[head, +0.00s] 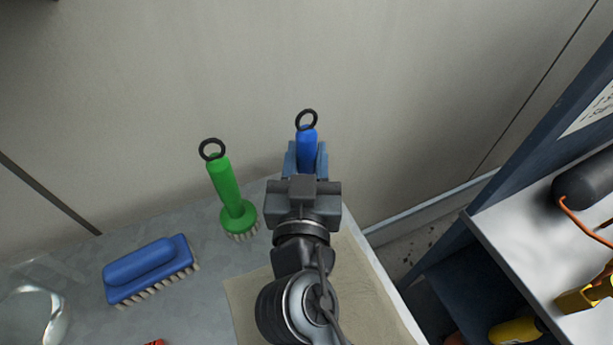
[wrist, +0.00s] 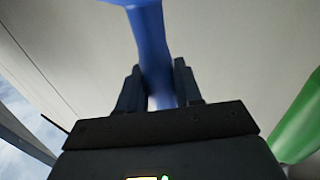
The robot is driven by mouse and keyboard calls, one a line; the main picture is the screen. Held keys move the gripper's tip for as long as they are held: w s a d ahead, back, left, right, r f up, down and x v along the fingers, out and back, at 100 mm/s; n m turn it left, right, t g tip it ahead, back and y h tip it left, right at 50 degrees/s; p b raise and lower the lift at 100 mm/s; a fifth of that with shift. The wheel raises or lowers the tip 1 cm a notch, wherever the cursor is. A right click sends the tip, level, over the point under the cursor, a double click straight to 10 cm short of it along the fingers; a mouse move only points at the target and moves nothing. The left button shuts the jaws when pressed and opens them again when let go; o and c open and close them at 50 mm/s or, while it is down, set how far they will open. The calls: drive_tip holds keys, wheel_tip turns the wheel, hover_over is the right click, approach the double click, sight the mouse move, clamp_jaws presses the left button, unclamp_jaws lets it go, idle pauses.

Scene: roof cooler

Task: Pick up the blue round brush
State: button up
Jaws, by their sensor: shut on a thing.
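The blue round brush (head: 307,138) stands upright in the head view, with a black ring at the top of its handle. My gripper (head: 306,160) is shut on its blue handle, one finger on each side. In the wrist view the blue handle (wrist: 153,55) rises between the two dark fingers of my gripper (wrist: 160,85). The brush's lower end is hidden behind my gripper and wrist in the head view, so I cannot tell whether it touches the table.
A green round brush (head: 224,187) stands close on the left. A blue rectangular brush (head: 150,270) lies on the grey table (head: 85,322). A tan cloth (head: 357,290) lies under my arm. A clear glass container (head: 30,315) is at far left. A shelf (head: 530,225) stands right; a wall is behind.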

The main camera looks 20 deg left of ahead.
clamp_jaws()
